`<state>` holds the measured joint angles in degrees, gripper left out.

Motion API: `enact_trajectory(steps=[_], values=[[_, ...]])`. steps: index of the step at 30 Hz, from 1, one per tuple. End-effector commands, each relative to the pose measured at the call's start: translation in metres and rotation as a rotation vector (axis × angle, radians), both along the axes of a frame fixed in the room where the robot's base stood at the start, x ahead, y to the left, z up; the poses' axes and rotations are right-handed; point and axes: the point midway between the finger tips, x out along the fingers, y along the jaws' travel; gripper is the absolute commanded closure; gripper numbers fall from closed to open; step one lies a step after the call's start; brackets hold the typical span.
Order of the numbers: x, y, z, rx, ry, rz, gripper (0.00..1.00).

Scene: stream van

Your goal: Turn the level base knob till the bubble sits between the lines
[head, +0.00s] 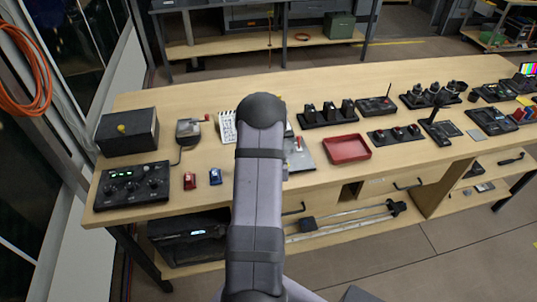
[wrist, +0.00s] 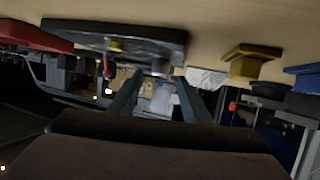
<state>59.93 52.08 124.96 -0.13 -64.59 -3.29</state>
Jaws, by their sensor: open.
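My gripper (wrist: 160,82) shows in the wrist view with its two fingers apart and nothing seen between them. In the head view my own arm hides it. A dark slab-like base (wrist: 85,35) lies beyond the fingertips in the wrist view, with a small yellow part and a red part on it. A grey plate (head: 308,160) with a red-tipped part stands partly behind my arm in the head view. I cannot tell which of these, if either, is the level base. No bubble or lines can be made out.
A red tray (head: 347,149) sits right of my arm. A black box (head: 127,131), a knobbed panel (head: 131,187), and small red (head: 190,181) and blue (head: 215,177) blocks stand at left. Several black control units fill the right.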

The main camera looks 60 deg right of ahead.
Motion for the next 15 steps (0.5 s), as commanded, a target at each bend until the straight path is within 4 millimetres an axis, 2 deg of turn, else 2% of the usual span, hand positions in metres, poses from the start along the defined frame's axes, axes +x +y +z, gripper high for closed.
enact_trajectory(steps=[6, 15], values=[[-0.011, 0.018, 0.008, -0.001, -0.001, 0.0, 0.56], [-0.016, 0.028, 0.014, -0.001, -0.001, 0.0, 0.56]])
